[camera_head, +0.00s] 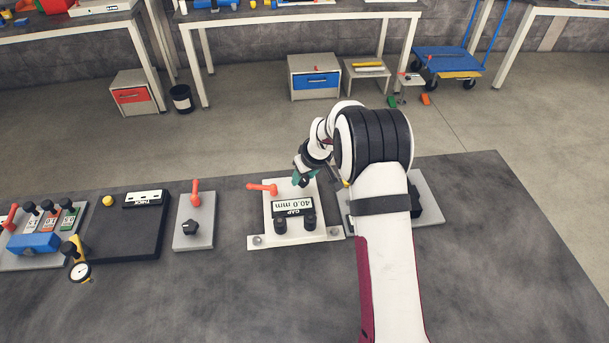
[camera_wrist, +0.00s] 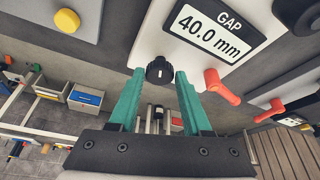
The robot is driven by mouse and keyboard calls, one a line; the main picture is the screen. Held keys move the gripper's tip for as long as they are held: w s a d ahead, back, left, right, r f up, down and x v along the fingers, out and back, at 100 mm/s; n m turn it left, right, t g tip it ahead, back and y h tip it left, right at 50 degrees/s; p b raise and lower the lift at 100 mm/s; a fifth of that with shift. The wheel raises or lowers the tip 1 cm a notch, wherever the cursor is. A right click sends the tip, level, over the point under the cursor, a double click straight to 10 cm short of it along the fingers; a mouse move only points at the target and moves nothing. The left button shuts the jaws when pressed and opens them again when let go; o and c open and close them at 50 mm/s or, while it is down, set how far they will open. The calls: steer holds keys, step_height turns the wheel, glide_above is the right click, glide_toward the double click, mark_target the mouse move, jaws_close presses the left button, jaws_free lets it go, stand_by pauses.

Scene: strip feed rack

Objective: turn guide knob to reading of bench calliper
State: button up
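The guide plate (camera_head: 280,238) carries a display (camera_head: 293,207) reading GAP 40.0 mm, also clear in the wrist view (camera_wrist: 212,30). Its small black knob (camera_wrist: 159,70) sits at the plate edge. My gripper (camera_wrist: 160,76) has its two teal fingers on either side of this knob, with narrow gaps seeming to show. In the head view my gripper (camera_head: 302,181) is over the plate's far edge and hides the knob. An orange lever (camera_head: 262,188) is beside it. A black plate (camera_head: 128,235) at left has a display marked THICK (camera_head: 143,198); its number is not readable.
A grey plate (camera_head: 206,236) with a black knob and orange lever stands left of the guide. Another grey plate (camera_head: 432,188) at right is partly hidden by my arm. A dial gauge (camera_head: 80,272) and blue block (camera_head: 34,244) are far left. The bench front is clear.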

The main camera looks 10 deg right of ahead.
jaws_close()
steer(key=shift+m, duration=0.4)
steer(key=m, duration=0.1)
steer(key=m+h, duration=0.1)
steer(key=m, duration=0.1)
steer(key=shift+s+a+h, duration=0.1)
steer(key=shift+a+h, duration=0.1)
steer(key=shift+h, duration=0.1)
steer(key=m+h, duration=0.1)
steer(key=m, duration=0.2)
steer(key=shift+a+m, duration=0.15)
steer(key=shift+m, duration=0.15)
steer(key=m+h, duration=0.1)
steer(key=m, duration=0.2)
steer(key=m+g+h, duration=0.1)
steer(key=m, duration=0.2)
steer(key=shift+a+m, duration=0.2)
steer(key=shift+m, duration=0.1)
steer(key=shift+h, duration=0.3)
steer(key=shift+o, duration=2.4)
jaws_free()
steer(key=shift+w, duration=0.2)
